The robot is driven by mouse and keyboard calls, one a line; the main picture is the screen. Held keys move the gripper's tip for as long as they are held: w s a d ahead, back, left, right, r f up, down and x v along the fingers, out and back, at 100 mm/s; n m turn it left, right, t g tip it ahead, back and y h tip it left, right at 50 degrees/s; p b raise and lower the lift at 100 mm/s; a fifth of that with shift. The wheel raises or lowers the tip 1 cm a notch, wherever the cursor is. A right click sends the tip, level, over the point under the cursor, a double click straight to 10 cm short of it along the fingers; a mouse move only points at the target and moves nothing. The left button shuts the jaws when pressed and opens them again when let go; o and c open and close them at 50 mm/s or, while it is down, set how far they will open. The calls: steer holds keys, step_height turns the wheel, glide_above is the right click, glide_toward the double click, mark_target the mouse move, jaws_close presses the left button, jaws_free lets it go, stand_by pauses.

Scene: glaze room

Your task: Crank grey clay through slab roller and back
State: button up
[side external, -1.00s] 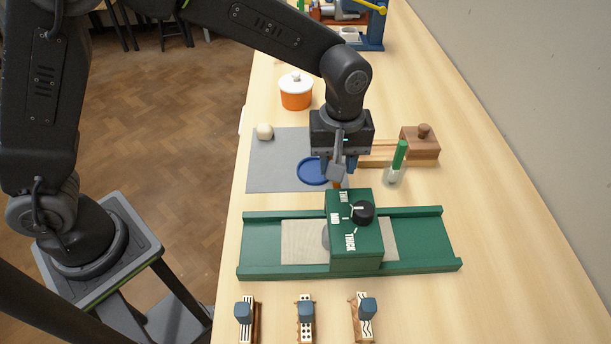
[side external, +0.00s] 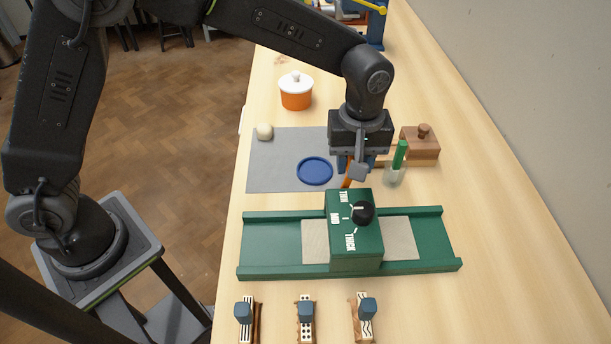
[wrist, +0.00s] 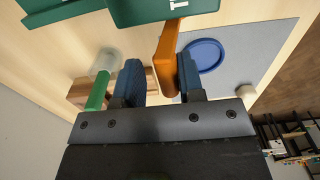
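The green slab roller (side external: 262,245) lies across the table. Its housing (side external: 354,252) is marked THIN, MID and THICK and has a black knob (side external: 362,211). A beige cloth (side external: 400,238) runs under it and shows on both sides. The grey clay is not visible; the housing hides the cloth's middle. My gripper (side external: 354,168) is behind the housing, at the orange crank (side external: 346,180).
A blue disc (side external: 315,171) and a pale ball (side external: 264,131) rest on the grey mat (side external: 270,170). A glass jar (side external: 394,176) and a wooden block (side external: 420,143) stand right of my gripper. An orange pot (side external: 296,94) is farther back. Several patterned stamps (side external: 305,320) line the front.

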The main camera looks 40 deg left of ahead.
steer(key=shift+w+d+f, duration=0.3)
steer(key=shift+w+d, duration=0.2)
steer(key=shift+w+d+f, duration=0.25)
steer(key=shift+w+d, duration=0.2)
steer(key=shift+w, duration=0.05)
steer(key=shift+d+f, duration=0.1)
steer(key=shift+w+d+f, duration=0.55)
steer(key=shift+w+f, duration=0.1)
steer(key=shift+f, duration=0.15)
steer(key=shift+s+a+r, duration=0.5)
steer(key=shift+s+a, duration=0.2)
steer(key=shift+s+a+r, duration=0.45)
steer(key=shift+s+a, duration=0.2)
